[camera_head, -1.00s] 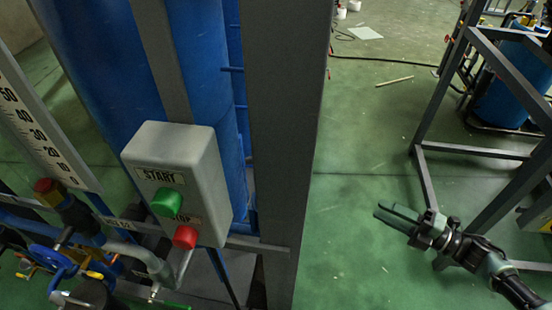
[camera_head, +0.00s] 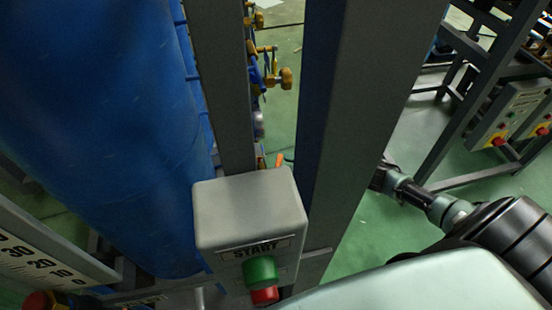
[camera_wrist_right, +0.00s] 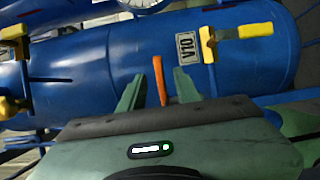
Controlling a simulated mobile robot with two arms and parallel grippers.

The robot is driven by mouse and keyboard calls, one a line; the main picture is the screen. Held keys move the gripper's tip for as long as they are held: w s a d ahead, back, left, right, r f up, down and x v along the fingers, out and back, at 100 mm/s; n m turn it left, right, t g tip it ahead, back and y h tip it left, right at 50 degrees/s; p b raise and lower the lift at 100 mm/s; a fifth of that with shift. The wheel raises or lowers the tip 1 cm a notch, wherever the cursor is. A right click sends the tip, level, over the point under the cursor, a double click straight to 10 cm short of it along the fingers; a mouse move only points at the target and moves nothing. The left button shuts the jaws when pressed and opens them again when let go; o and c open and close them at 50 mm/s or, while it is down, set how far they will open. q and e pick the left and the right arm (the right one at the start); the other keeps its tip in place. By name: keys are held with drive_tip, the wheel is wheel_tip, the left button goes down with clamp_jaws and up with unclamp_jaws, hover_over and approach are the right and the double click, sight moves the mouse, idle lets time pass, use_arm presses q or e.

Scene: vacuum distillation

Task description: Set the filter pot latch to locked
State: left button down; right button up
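In the right wrist view, a thin orange lever (camera_wrist_right: 159,80) stands out against a blue cylindrical vessel (camera_wrist_right: 245,75). It may be the filter pot latch, but I cannot tell for sure. My right gripper (camera_wrist_right: 158,88) is open, with one finger on each side of the lever; I see no clear contact. In the head view my right arm (camera_head: 425,200) reaches behind a grey post, which hides the gripper. A small orange piece (camera_head: 279,160) shows just left of that post. My left gripper is in neither current view.
A grey START box (camera_head: 250,210) with green and red buttons stands close in front, beside the grey post (camera_head: 350,110) and a large blue tank (camera_head: 100,120). Yellow-handled valves (camera_wrist_right: 225,32) sit near the lever. A second frame with a control box (camera_head: 510,115) stands at right.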

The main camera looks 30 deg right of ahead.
sight(279, 161)
drive_tip(key=shift+p+x, duration=0.3)
drive_tip(key=shift+x, duration=1.85)
clamp_jaws()
drive_tip(key=shift+f, duration=0.1)
